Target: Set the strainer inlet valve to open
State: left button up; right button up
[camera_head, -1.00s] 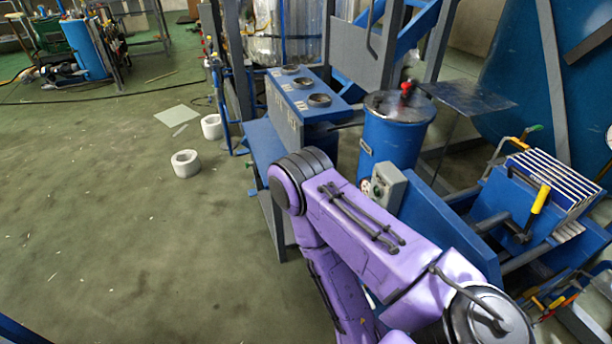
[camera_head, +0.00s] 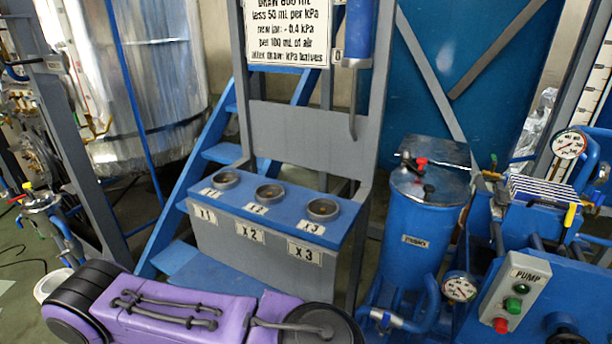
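No part is clearly labelled as the strainer inlet valve. A blue cylindrical tank (camera_head: 415,240) stands right of centre; its small front label is too small to read surely. On its lid are a red knob (camera_head: 421,162) and a dark fitting beside it. A purple arm link of mine crosses the lower left. Neither of my grippers is in view.
A grey and blue rack (camera_head: 270,245) with three round holders, marked X1, X2 and X3, stands in the middle. A pump box (camera_head: 510,295) with green and red buttons is at lower right. A gauge (camera_head: 460,288) sits beside it. Blue steps (camera_head: 205,170) are behind the rack.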

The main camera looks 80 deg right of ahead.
aim_at(385, 321)
jog(key=i, duration=0.35)
jog(key=z, duration=3.4)
